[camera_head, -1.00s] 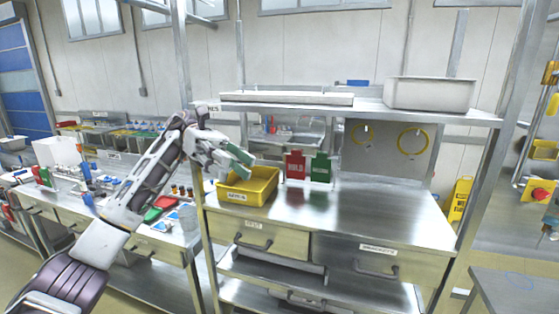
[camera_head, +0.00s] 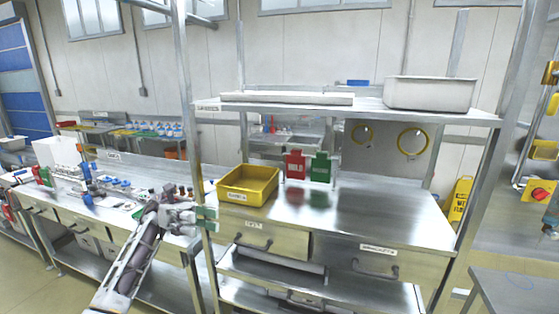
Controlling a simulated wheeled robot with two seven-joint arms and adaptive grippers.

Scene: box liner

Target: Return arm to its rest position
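My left arm comes in from the lower left. Its gripper (camera_head: 204,219) is beside the left front post of the steel workbench, lower than the yellow bin and to its left. Its green-tipped fingers are small in the view, and their gap is hard to make out. I see nothing held in it. The yellow bin (camera_head: 248,198) stands on the left of the bench top, apart from the gripper. My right gripper is not in view.
The steel workbench (camera_head: 385,212) has labelled drawers below and a shelf above with a metal tub (camera_head: 430,93). A red card (camera_head: 295,165) and a green card (camera_head: 321,168) stand at its back. A cluttered side bench (camera_head: 125,160) lies left. The bench top's right side is clear.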

